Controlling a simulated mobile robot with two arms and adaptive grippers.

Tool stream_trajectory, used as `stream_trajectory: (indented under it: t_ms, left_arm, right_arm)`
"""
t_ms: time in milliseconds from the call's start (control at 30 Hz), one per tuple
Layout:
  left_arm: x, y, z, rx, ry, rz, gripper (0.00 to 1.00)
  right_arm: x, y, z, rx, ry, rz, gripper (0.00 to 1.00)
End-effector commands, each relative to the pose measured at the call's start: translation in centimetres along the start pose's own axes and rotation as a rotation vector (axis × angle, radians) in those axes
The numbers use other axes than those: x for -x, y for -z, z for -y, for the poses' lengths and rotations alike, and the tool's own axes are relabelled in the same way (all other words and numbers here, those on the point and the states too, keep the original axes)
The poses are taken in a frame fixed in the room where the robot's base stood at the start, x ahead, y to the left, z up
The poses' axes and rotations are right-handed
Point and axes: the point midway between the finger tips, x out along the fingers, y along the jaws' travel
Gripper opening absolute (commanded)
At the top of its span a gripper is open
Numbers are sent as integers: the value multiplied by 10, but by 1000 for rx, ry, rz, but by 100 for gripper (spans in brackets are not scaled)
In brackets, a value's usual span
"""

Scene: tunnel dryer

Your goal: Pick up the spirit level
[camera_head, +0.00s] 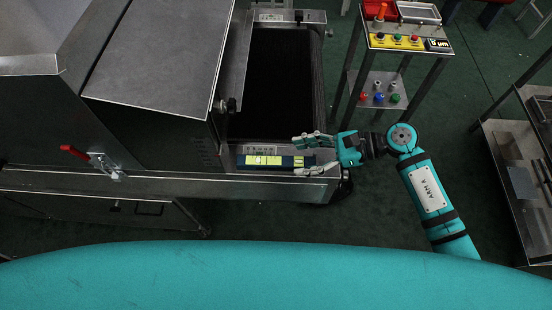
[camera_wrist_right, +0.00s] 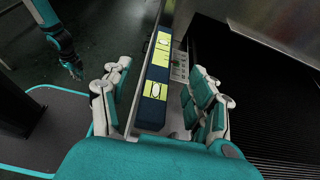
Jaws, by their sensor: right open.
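The spirit level (camera_head: 270,161) is a dark blue bar with bright yellow-green panels. It lies on the metal ledge at the near end of the dryer's belt. My right gripper (camera_head: 299,157) is open at the bar's right end, its two fingers on either side. In the right wrist view, the spirit level (camera_wrist_right: 158,72) runs lengthwise between the open fingers of my right gripper (camera_wrist_right: 163,84), with gaps at both sides. What looks like my left gripper (camera_wrist_right: 72,70) is small and dark at the upper left there; its jaws are unclear.
The dark belt (camera_head: 273,85) extends behind the ledge, beside the large metal dryer housing (camera_head: 155,50). A metal stand with a button panel (camera_head: 400,42) is at the back right. A metal rack (camera_head: 516,185) stands at the far right. Dark floor is open around my right arm.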

Motion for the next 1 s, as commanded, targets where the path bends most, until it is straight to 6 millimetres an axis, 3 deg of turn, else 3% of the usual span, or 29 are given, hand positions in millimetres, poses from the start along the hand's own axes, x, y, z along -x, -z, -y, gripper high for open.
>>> stream_trajectory:
  t_ms: [233,533,833,1000]
  left_arm:
    - [8,1,2,0,2,0,0]
    - [25,2,4,2,4,1,0]
    - [24,1,6,2,8,2,0]
    - [24,1,6,2,7,2,0]
  right_arm:
    - [-18,-1,0,-3,-1,2,60]
    - [-59,3,1,-3,-1,3,60]
    - [-64,6,1,-1,0,0,60]
    - [-64,6,1,-1,0,0,37]
